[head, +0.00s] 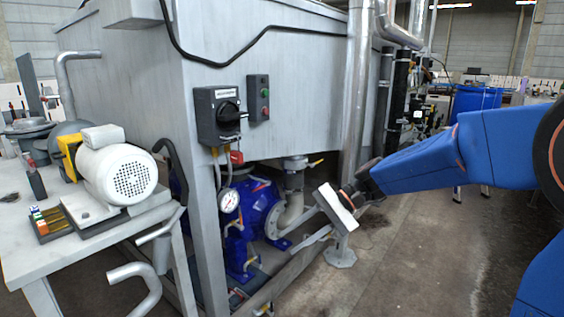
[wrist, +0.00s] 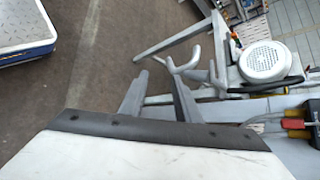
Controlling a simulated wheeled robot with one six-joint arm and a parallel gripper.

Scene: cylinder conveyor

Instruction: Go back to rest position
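My gripper (head: 290,241) is at the end of the blue arm, which reaches in from the right in the head view. It hangs in the air in front of the blue pump (head: 256,215), with its white plate facing me. In the wrist view, the white plate and dark strip fill the bottom. The two grey fingers of my gripper (wrist: 157,80) stand apart with nothing held between them. The task names no object to hold.
A grey tank (head: 285,100) with a switch box (head: 217,116) stands behind the gripper. A workbench (head: 70,254) with a white motor (head: 117,174) is at left. A vertical pipe (head: 355,100) stands close by. Open floor (head: 420,240) lies below the arm.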

